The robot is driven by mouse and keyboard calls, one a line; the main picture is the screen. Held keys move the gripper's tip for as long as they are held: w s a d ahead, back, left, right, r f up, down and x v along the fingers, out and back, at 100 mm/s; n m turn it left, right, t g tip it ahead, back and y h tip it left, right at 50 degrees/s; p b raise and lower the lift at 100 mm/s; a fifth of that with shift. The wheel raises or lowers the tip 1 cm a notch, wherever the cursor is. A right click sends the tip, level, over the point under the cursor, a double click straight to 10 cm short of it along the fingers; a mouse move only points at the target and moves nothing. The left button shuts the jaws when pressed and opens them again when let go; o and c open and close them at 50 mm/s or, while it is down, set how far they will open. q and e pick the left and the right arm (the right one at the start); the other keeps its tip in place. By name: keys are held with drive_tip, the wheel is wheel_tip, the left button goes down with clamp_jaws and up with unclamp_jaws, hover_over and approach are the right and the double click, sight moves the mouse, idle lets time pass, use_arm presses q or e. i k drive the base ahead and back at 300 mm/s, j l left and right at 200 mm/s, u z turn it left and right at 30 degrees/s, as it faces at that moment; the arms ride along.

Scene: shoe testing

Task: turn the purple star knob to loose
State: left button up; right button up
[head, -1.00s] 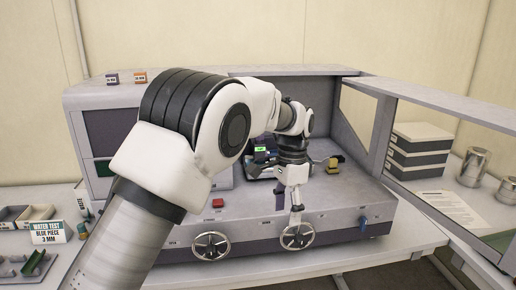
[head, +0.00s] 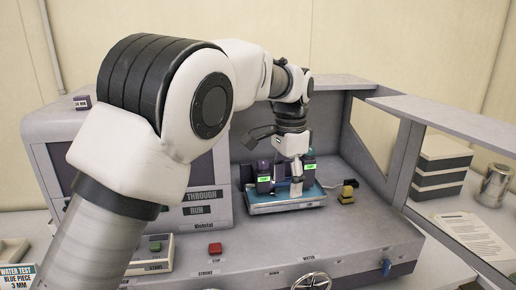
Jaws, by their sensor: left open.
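The purple star knob (head: 263,166) appears to be the small purple top of the left dark clamp, which has a green label, in the open bay of the grey machine. It is small, and its star shape and pointer are hard to make out. My left gripper (head: 297,186) is open and points down over the blue-edged tray (head: 280,207), just right of the purple knob and apart from it as far as I can tell. A second dark clamp (head: 310,170) with a green label stands behind and right of the gripper, partly hidden. My right gripper is not in view.
A yellow-and-black block (head: 347,192) sits right of the tray. A red button (head: 215,249), a green button (head: 155,246), a handwheel (head: 312,281) and a blue lever (head: 387,267) are at the front. The raised frame (head: 402,165) bounds the bay's right side.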

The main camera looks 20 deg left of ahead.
sight(262, 164)
drive_tip(key=i+j, duration=0.7)
